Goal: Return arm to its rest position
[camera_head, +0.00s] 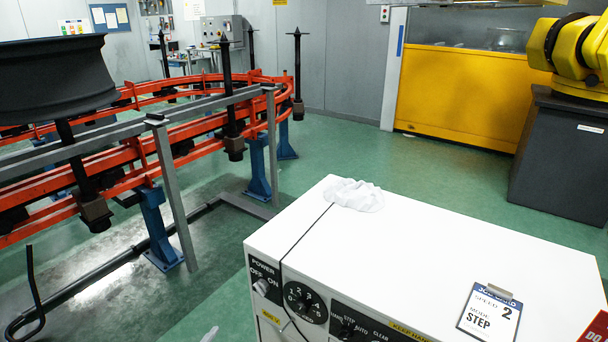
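Neither of my arms is clearly in view. A small pale grey tip (210,335) pokes in at the bottom edge, left of the white cabinet; I cannot tell what it belongs to. A dark wheel (55,78) sits on a spindle (88,190) of the orange conveyor at the left. Other spindles stand bare, such as the near one (227,90) and the far one (297,70).
A white control cabinet (450,235) fills the lower right, with a crumpled white cloth (354,195) and a mode card (490,312) on top. The orange conveyor rails (150,150) and a grey guard rail (176,195) span the left. Green floor (450,165) lies open behind the cabinet.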

